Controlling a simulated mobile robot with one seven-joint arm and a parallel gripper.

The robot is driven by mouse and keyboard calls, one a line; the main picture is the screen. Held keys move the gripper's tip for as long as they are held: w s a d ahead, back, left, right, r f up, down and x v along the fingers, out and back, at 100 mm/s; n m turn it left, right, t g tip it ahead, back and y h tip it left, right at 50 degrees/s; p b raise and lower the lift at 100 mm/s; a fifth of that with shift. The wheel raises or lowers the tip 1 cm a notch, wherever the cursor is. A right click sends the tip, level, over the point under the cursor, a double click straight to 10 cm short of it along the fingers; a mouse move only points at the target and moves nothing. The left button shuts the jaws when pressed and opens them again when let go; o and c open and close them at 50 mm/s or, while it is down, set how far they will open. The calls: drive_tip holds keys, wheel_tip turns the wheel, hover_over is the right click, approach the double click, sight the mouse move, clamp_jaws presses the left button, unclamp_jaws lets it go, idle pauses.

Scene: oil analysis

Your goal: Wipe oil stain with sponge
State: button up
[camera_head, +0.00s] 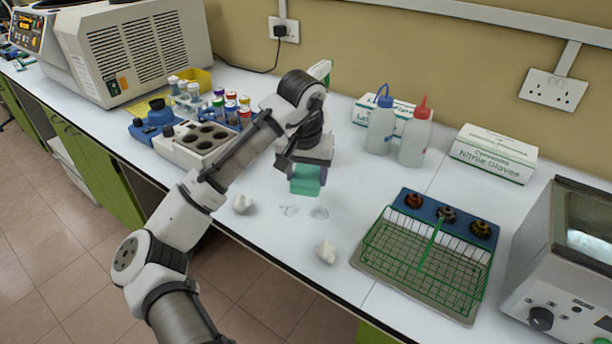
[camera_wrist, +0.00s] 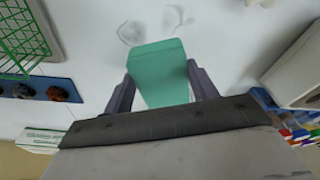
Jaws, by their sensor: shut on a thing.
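A green sponge (camera_head: 307,180) is held between the fingers of my gripper (camera_head: 308,172), over the middle of the white bench. In the wrist view the sponge (camera_wrist: 160,72) sits between both fingers of the gripper (camera_wrist: 160,88), which press on its sides. The stains (camera_wrist: 150,27) also show beyond the sponge's far end in the wrist view. I cannot tell whether the sponge touches the bench.
Two white crumpled lumps (camera_head: 242,203) (camera_head: 326,251) lie near the front edge. A green wire rack (camera_head: 425,255) stands right, with a blue holder (camera_head: 450,212) behind it. Wash bottles (camera_head: 381,125) and a glove box (camera_head: 493,153) stand at the back. A vial block (camera_head: 196,142) is left.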

drive_tip(key=shift+r+p, duration=1.05)
drive_tip(key=shift+r, duration=0.4)
drive_tip(key=shift+f, duration=0.1)
